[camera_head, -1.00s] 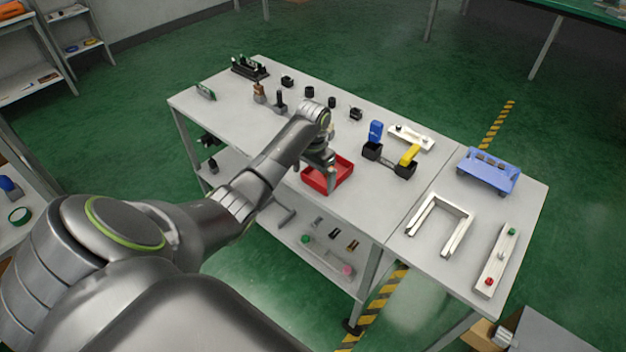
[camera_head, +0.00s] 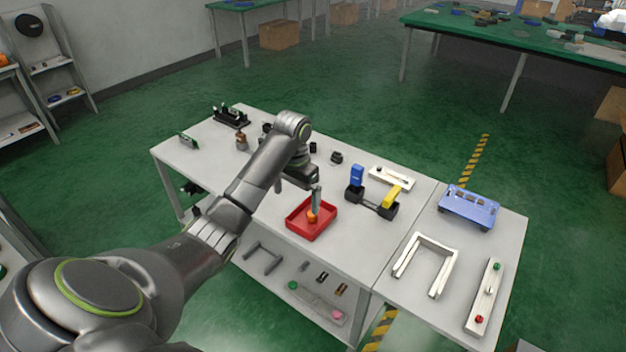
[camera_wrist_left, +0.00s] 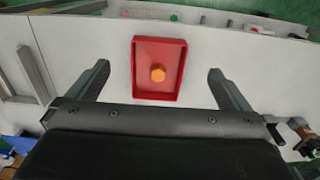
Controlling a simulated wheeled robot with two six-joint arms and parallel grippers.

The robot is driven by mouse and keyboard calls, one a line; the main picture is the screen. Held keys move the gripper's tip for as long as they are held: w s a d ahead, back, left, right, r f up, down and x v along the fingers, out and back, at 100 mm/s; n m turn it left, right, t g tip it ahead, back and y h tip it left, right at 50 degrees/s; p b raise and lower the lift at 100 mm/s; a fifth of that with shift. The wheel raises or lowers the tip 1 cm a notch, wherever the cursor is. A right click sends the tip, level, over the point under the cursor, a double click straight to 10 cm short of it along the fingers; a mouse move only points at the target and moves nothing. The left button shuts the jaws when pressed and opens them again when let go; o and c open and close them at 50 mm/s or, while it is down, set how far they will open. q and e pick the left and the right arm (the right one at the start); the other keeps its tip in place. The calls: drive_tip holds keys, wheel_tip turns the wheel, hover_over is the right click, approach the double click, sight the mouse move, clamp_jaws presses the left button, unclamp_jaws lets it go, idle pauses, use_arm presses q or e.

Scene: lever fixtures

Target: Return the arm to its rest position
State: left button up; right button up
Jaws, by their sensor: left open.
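My left gripper (camera_head: 297,194) is above the table by the red tray in the head view, with its fingers pointing down. In the left wrist view my left gripper (camera_wrist_left: 157,68) has its fingers spread wide with nothing between the pads. The red tray (camera_head: 301,231) stands near the table's front edge; it also shows in the left wrist view (camera_wrist_left: 138,88). My right gripper is not in view.
A black fixture with a blue lever (camera_head: 357,175) and a yellow lever (camera_head: 392,194) stands right of the tray. A white U-shaped frame (camera_head: 428,262), a blue stand (camera_head: 468,208) and a white bar fixture (camera_head: 485,297) are further right. Small dark parts line the back.

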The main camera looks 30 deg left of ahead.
use_arm(q)
drive_tip(key=s+d+f+t, duration=0.1)
drive_tip(key=s+d+f, duration=0.2)
drive_tip(key=s+f, duration=0.45)
drive_tip(key=s+d+f+t, duration=0.15)
drive_tip(key=s+f, duration=0.35)
drive_tip(key=s, duration=0.5)
drive_tip(key=s+d+r+n+t+y, duration=0.1)
drive_tip(key=s+d+r, duration=0.1)
drive_tip(key=s, duration=0.6)
drive_tip(key=s+d+r+n+y, duration=0.1)
drive_tip(key=s+r, duration=0.1)
drive_tip(key=s, duration=0.7)
wheel_tip(320, 180, down, 25)
drive_tip(key=a+g, duration=0.1)
drive_tip(key=a, duration=0.1)
drive_tip(key=s+d+f+g+h, duration=0.1)
drive_tip(key=s+d+f, duration=0.1)
drive_tip(key=s+f, duration=1.2)
wheel_tip(320, 180, down, 2)
drive_tip(key=shift+s+f, duration=0.1)
drive_tip(key=shift+s, duration=0.15)
